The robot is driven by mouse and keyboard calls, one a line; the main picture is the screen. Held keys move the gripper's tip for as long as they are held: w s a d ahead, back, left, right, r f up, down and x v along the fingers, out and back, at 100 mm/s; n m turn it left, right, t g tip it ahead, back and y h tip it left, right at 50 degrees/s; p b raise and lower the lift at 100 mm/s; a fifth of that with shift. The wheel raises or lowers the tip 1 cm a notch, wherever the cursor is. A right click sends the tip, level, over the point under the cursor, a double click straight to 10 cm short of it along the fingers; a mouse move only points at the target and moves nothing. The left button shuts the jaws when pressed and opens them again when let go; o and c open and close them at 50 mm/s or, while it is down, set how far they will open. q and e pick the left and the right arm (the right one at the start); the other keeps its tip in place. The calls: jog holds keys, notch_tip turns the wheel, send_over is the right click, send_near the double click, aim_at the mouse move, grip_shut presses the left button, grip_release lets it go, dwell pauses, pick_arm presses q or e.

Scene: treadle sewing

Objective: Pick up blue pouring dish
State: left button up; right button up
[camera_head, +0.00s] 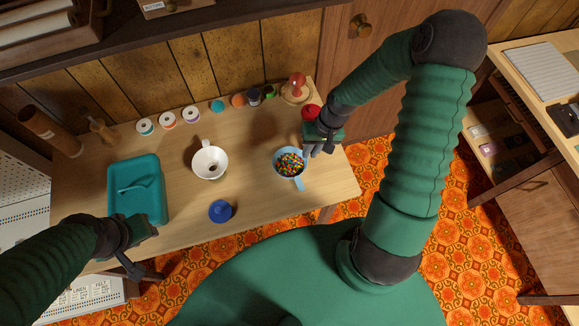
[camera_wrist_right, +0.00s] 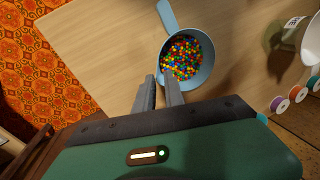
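The blue pouring dish (camera_head: 277,163) stands upright at the right part of the wooden table, filled with small multicoloured beads (camera_head: 291,164). Its handle (camera_head: 299,184) points toward the table's front edge. It also shows in the right wrist view (camera_wrist_right: 208,73), its handle at the top. My right gripper (camera_head: 318,148) is just right of the dish. In the right wrist view its two fingers (camera_wrist_right: 157,84) are slightly apart, with nothing seen between them. One finger overlaps the dish's edge in the picture; I cannot tell whether it touches. My left gripper (camera_head: 146,272) is at the front left, its opening unclear.
A white handled vessel (camera_head: 210,150) stands left of the dish, a dark blue round item (camera_head: 220,211) in front. A teal tray (camera_head: 137,167) is at left. Spools (camera_head: 168,119), small jars and a red item (camera_head: 310,112) line the back. The table between vessel and dish is clear.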

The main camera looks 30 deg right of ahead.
aim_at(304, 163)
jog(key=x, duration=0.5)
jog(key=shift+d, duration=0.15)
jog(key=shift+w+f, duration=0.1)
jog(key=shift+a, duration=0.3)
jog(key=shift+c, duration=0.4)
grip_shut()
pick_arm(q)
jog(key=shift+s+d+f, duration=0.1)
jog(key=shift+s, duration=0.05)
pick_arm(e)
jog(key=shift+d, duration=0.1)
pick_arm(q)
jog(key=shift+d, duration=0.1)
pick_arm(e)
jog(key=shift+d, duration=0.1)
